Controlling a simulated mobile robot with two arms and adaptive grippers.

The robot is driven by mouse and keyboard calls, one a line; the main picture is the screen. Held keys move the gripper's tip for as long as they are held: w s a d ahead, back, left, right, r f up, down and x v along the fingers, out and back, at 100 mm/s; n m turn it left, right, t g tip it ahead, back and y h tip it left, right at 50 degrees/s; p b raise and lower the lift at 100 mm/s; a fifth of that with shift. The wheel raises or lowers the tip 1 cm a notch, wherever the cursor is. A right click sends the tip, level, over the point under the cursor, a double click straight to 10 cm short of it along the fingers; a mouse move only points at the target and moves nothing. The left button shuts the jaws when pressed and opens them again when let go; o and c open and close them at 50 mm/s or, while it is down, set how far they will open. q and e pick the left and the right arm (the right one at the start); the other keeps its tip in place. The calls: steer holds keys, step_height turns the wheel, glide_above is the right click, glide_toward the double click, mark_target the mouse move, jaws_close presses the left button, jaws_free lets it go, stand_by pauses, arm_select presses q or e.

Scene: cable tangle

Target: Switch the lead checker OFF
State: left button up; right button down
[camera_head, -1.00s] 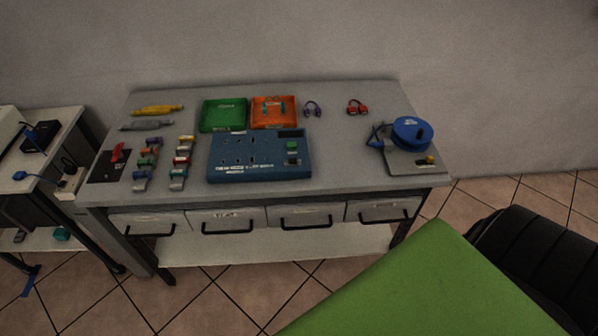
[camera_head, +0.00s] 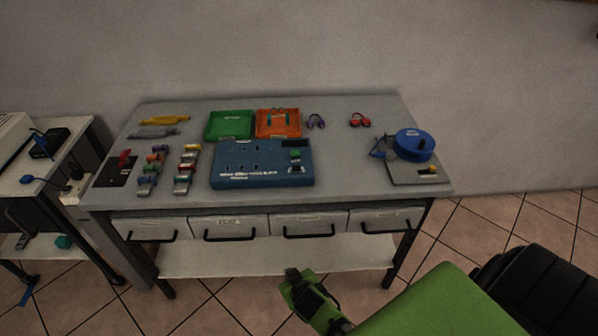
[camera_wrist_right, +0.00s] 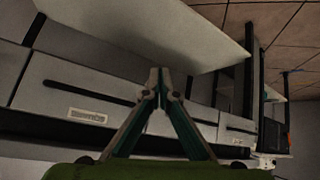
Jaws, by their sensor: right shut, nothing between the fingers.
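The lead checker appears to be the blue box (camera_head: 262,178) with sockets in the middle of the workbench. It has a dark display at its top right, a green block (camera_head: 295,155) below that and a small dark part at its lower right. Which way its switch is set is too small to tell. My right arm shows low in the head view, in front of the bench and well short of the box. In the right wrist view my right gripper (camera_wrist_right: 161,82) is shut and empty, in front of the drawers. My left gripper is not in view.
A green tray (camera_head: 230,138) and an orange tray (camera_head: 278,136) stand behind the box. Several coloured leads lie left of it. A black plate with a red lever (camera_head: 124,158) is at the far left, a blue reel (camera_head: 413,146) at the right. Drawers (camera_head: 229,228) hang below the benchtop.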

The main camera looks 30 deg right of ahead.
steer(key=w+d+r+m+t+h, duration=0.1)
steer(key=w+d+r+m, duration=0.1)
steer(key=r, duration=0.8)
steer(key=w+d+r+m+t+h+b, duration=0.1)
steer(key=w+d+r+m+t+h, duration=0.1)
steer(key=r, duration=0.8)
steer(key=w+d+r+m+t+h+b, duration=0.1)
steer(key=w+d+r, duration=0.3)
steer(key=r, duration=0.6)
steer(key=shift+w+d+r+m+t+h, duration=0.15)
steer(key=shift+d+r+m+t+h, duration=0.2)
steer(key=shift+d+h, duration=0.3)
steer(key=shift+a, duration=0.1)
